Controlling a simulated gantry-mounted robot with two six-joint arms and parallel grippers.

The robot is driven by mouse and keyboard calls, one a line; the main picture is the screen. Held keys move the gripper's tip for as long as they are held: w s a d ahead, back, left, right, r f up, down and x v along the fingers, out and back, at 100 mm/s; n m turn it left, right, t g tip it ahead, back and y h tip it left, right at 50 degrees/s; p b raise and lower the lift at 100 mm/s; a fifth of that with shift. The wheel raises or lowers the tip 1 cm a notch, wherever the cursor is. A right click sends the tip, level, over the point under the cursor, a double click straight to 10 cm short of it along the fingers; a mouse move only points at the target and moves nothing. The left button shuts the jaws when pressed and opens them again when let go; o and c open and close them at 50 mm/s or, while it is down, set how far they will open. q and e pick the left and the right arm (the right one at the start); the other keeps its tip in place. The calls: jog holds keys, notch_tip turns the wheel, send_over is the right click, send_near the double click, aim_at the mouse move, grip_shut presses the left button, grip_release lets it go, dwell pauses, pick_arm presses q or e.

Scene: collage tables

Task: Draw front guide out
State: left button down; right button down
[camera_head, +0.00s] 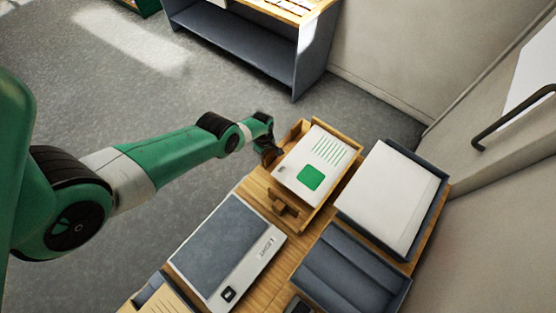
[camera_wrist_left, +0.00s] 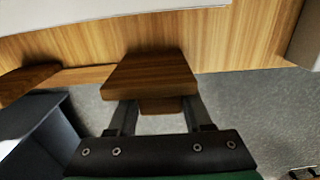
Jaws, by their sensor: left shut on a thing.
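A light wooden tray (camera_head: 318,217) on the table holds a white sheet or stack (camera_head: 312,162) with a green square and green lines. A brown wooden block (camera_wrist_left: 152,74), which looks like a guide or its handle, stands at the tray's edge in the left wrist view. My left gripper (camera_wrist_left: 160,108) is shut on this block, a finger on each side. In the head view my left gripper (camera_head: 270,154) is at the tray's left side and hides the block. A second brown block (camera_head: 285,203) sits at the tray's lower-left side. My right gripper is not in view.
A dark tray (camera_head: 350,277) and a dark box with a white stack (camera_head: 390,197) stand to the right. A grey shelf unit (camera_head: 245,40) is at the back. Open floor (camera_head: 120,100) lies left of the table.

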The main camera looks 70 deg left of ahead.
pick_arm(q)
jog(key=shift+c, duration=1.6)
grip_release()
jog(key=shift+s+a, duration=0.2)
jog(key=shift+a, duration=0.05)
jog(key=shift+d, duration=0.1)
notch_tip(320, 180, up, 12)
jog(key=p, duration=1.1)
jog(key=shift+f+p, duration=0.1)
jog(key=shift+p, duration=0.3)
jog(key=shift+f, duration=0.1)
jog(key=shift+w, duration=0.1)
